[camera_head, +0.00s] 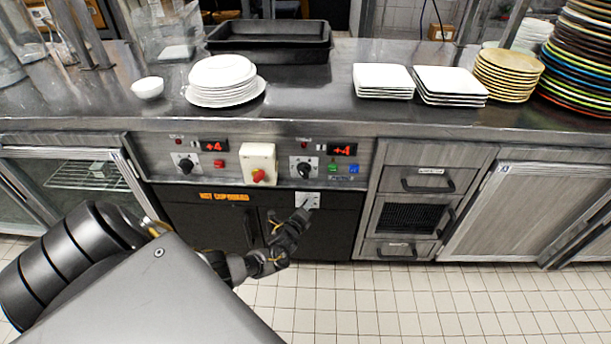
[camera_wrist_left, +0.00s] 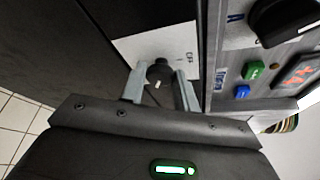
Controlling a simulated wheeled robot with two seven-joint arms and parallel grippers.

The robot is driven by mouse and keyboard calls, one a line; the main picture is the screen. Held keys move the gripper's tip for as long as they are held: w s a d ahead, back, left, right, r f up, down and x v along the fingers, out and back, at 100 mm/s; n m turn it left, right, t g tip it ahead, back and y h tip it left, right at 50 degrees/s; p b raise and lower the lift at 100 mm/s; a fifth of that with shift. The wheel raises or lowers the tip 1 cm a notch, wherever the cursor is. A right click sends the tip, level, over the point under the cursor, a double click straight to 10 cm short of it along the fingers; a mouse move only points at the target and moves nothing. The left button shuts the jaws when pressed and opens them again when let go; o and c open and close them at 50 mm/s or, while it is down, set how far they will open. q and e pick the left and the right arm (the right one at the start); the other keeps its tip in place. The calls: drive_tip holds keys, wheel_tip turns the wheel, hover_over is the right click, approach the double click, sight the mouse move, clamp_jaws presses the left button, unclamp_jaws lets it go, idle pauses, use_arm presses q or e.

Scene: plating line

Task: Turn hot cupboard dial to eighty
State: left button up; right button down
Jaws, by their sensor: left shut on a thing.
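The hot cupboard (camera_head: 230,221) is the dark double-door unit under the counter, with an orange label on its left door. Its small black dial (camera_wrist_left: 159,72) sits on a white plate (camera_head: 312,196) at the top of the right door. A white mark shows on the dial, and lettering that looks like "OFF" is on the plate beside it. My left gripper (camera_head: 303,213) reaches the plate from below. In the left wrist view, its fingers (camera_wrist_left: 160,88) are shut on the dial, one on each side. The dial is mostly hidden by the gripper in the head view. My right gripper is not in view.
Above the doors, a control panel (camera_head: 276,153) carries two larger black knobs, red displays reading "+4", and a red switch on a cream box (camera_head: 257,158). Drawers (camera_head: 425,180) stand to the right. Plates and a black tray (camera_head: 270,46) are on the counter. The tiled floor in front is clear.

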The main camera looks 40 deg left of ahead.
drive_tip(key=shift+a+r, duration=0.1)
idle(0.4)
use_arm(q)
drive_tip(key=o, duration=1)
drive_tip(key=shift+c, duration=0.2)
drive_tip(key=p+v, duration=0.2)
drive_tip(key=v, duration=0.8)
drive_tip(key=shift+s+d+p, duration=0.25)
drive_tip(key=shift+s+p, duration=0.1)
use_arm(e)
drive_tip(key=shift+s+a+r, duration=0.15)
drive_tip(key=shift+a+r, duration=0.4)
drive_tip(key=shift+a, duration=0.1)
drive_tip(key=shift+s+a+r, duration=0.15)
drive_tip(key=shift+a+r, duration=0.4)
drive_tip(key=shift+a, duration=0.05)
use_arm(q)
drive_tip(key=shift+r, duration=0.15)
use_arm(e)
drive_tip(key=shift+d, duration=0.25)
